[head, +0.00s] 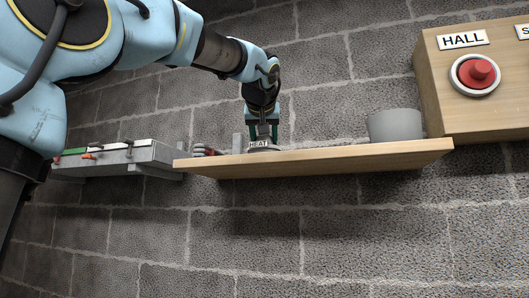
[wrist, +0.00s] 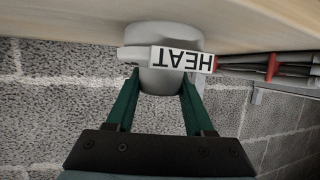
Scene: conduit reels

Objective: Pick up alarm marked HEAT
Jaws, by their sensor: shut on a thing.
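In the wrist view the alarm (wrist: 164,80) is a grey round body with a white HEAT label, which appears upside down. My gripper (head: 262,136) reaches down to it from above. In the wrist view the green fingers of my gripper (wrist: 158,92) are shut on the alarm, one on each side. The alarm's underside is hidden in the head view, so I cannot tell whether it touches the shelf.
The wooden shelf (head: 330,161) carries a grey cup-like container (head: 395,125) at right and red-and-grey items (head: 205,149) left of the alarm. A wooden box (head: 480,95) with a red HALL button (head: 477,73) is at right. A grey ledge (head: 120,155) is at left.

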